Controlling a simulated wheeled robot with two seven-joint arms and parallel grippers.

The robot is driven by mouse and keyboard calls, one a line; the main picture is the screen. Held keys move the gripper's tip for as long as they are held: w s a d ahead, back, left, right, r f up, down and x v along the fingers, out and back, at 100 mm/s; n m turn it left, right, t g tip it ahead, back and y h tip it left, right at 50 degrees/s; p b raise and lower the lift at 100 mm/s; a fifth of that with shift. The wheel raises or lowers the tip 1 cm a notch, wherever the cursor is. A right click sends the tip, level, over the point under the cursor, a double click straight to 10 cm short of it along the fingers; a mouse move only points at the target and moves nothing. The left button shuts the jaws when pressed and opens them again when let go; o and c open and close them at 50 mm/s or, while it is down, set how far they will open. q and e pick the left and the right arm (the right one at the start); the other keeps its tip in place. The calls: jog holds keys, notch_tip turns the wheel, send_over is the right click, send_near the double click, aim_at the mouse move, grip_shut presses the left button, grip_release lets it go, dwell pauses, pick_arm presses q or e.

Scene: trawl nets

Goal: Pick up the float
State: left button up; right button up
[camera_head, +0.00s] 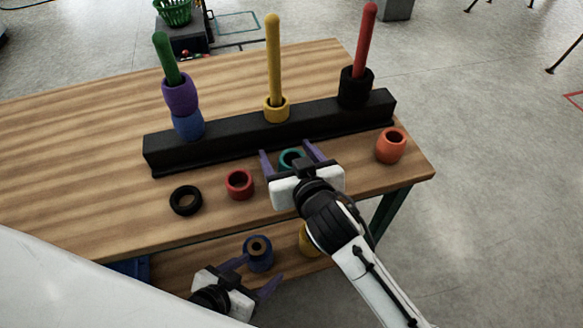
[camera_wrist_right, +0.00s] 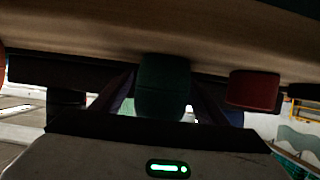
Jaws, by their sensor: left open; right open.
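Several ring-shaped floats are in view, and the frames do not say which one is meant. A teal-green float (camera_head: 291,159) lies on the table between the spread purple fingers of my right gripper (camera_head: 287,151). It also shows between the fingers in the right wrist view (camera_wrist_right: 163,85). The right gripper is open, and I cannot tell whether a finger touches the float; the gripper hides its near side. My left gripper (camera_head: 253,274) is open and low, in front of the table's near edge, beside a dark blue float (camera_head: 258,246).
A red float (camera_head: 239,184), a black float (camera_head: 185,200) and an orange float (camera_head: 391,146) lie on the wooden table (camera_head: 60,150). A black rack (camera_head: 230,137) with green, yellow and red pegs stands behind. A yellow float (camera_head: 307,243) is lower down, partly hidden.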

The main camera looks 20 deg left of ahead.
jog(key=shift+s+r, duration=0.1)
jog(key=shift+c, duration=0.4)
jog(key=c, duration=1)
jog(key=shift+r, duration=0.1)
jog(key=shift+c, duration=0.3)
notch_tip(320, 180, up, 10)
jog(key=p, duration=0.1)
